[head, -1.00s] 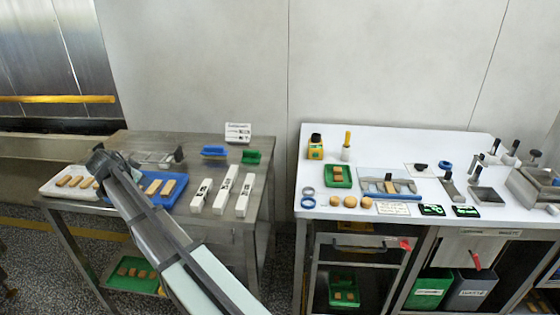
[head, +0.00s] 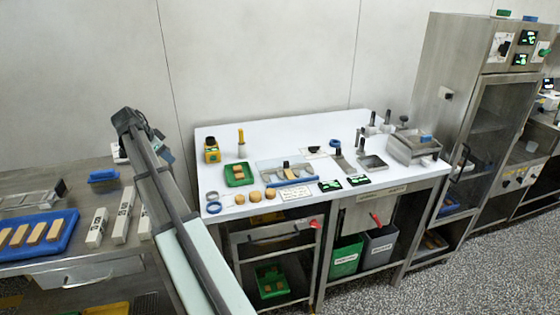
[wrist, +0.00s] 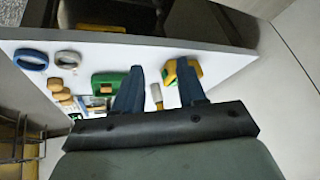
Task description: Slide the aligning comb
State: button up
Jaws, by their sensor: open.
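I cannot tell for certain which piece there is the aligning comb. A green tray (wrist: 100,80) shows left of the fingers, and a yellow device (wrist: 188,66) lies behind the right finger. In the head view my arm rises left of the white table; its fingertips are not clear there.
On the white table are a yellow device (head: 211,150), a green tray with biscuits (head: 229,178), round biscuits (head: 255,196) and blue and grey rings (head: 213,207). A steel table (head: 20,268) with a blue tray (head: 68,228) and white boxes (head: 122,228) stands left. A tall steel cabinet (head: 440,70) stands right.

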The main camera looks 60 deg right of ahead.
jog(key=s+d+r+m+g+y, duration=0.2)
jog(key=s+d+m, duration=0.1)
jog(key=s+d, duration=1.05)
jog(key=s+d+r+m+g+y, duration=0.1)
jog(key=s+d+r+m, duration=0.15)
jog(key=s+d, duration=1.1)
jog(key=x, duration=0.4)
jog(key=s+a+x, duration=0.1)
jog(key=x, duration=0.4)
jog(key=s+a+x, duration=0.1)
jog(key=x, duration=0.3)
jog(key=shift+a+f, duration=0.2)
jog(key=shift+f, duration=0.05)
grip_shut()
